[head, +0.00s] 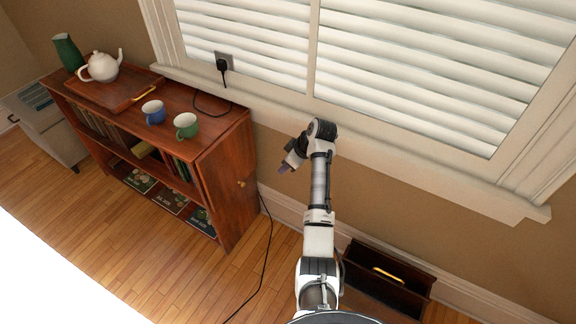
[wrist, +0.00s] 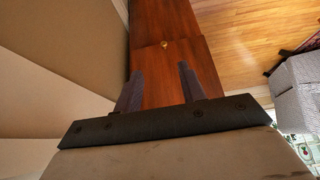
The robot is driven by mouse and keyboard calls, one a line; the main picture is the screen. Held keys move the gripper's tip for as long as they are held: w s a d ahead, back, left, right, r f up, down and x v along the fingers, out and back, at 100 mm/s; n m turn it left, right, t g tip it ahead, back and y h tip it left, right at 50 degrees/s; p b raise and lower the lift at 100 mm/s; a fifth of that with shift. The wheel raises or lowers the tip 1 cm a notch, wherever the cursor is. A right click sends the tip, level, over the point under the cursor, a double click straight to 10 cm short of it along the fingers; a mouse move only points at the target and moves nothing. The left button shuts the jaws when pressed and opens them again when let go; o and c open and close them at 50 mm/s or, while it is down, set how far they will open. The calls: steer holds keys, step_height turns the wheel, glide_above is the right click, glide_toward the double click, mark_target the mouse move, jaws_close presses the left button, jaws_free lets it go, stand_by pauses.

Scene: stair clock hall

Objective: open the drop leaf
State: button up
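The drop leaf (wrist: 162,72) looks to be the reddish wooden panel with a small brass knob on the end of the low bookcase. In the head view the knob (head: 241,184) sits partway down that end face. In the wrist view the knob (wrist: 165,44) lies ahead, close to a seam across the wood. My gripper (head: 284,169) is to the right of the bookcase end, apart from it. In the wrist view my gripper (wrist: 158,82) has its two dark fingers spread with nothing between them. The exact edges of the leaf are hard to tell.
The bookcase top holds a blue mug (head: 153,112), a green mug (head: 186,125), a tray (head: 112,90), a teapot (head: 103,66) and a green vase (head: 68,52). A black cord (head: 266,255) trails over the floor. A dark open box (head: 390,277) stands by the wall.

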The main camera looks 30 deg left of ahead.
steer(key=shift+d, duration=0.15)
steer(key=shift+d+r, duration=0.1)
steer(key=b+v, duration=0.1)
steer(key=v, duration=1.2)
steer(key=shift+r+b, duration=0.3)
steer(key=shift+r, duration=0.1)
